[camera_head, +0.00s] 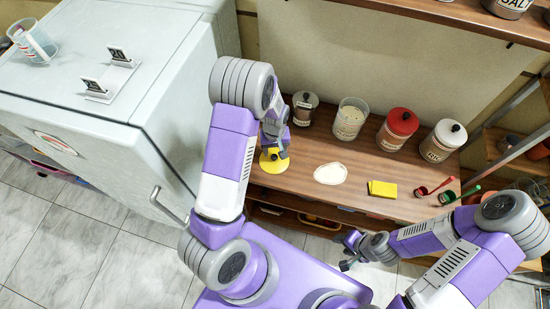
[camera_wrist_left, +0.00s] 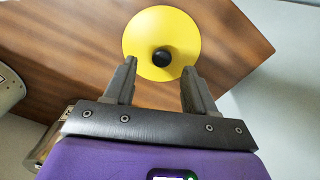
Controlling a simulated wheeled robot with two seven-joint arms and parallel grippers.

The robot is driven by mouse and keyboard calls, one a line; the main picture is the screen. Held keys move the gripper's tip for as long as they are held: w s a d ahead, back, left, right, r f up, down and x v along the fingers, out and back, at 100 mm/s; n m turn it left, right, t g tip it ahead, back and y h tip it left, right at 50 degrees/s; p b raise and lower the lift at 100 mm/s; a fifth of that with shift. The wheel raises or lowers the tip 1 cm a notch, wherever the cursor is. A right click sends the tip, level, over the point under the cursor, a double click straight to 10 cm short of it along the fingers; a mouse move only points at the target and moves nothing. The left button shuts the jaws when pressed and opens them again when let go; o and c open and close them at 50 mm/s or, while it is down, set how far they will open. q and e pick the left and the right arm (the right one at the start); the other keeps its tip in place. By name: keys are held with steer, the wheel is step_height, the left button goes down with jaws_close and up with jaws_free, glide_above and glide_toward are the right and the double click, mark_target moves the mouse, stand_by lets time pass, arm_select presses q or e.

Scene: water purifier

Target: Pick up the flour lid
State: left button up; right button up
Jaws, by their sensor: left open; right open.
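The flour lid, a round yellow disc with a black knob, lies on the wooden counter (camera_head: 305,165) and shows in the head view (camera_head: 277,167). In the left wrist view the yellow lid (camera_wrist_left: 185,32) lies just beyond the fingertips, its knob (camera_wrist_left: 162,57) near the gap between them. My left gripper (camera_head: 271,145) is open and empty over the lid and partly hides it; it also shows in the left wrist view (camera_wrist_left: 159,68). My right gripper (camera_head: 347,252) is open and empty, low in front of the counter. An open glass jar (camera_head: 350,119) with pale contents stands behind.
A small jar (camera_head: 304,108), a red canister (camera_head: 397,130) and a white canister (camera_head: 442,141) line the counter's back. A white powder patch (camera_head: 330,174), a yellow block (camera_head: 382,189) and measuring scoops (camera_head: 447,196) lie right of the lid. A fridge (camera_head: 140,95) stands left.

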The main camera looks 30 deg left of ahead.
mark_target(274, 156)
arm_select(q)
steer(key=f, duration=0.3)
steer(key=shift+s+f, duration=0.1)
steer(key=shift+s, duration=0.1)
steer(key=shift+w, duration=0.1)
steer(key=shift+c, duration=0.3)
jaws_close()
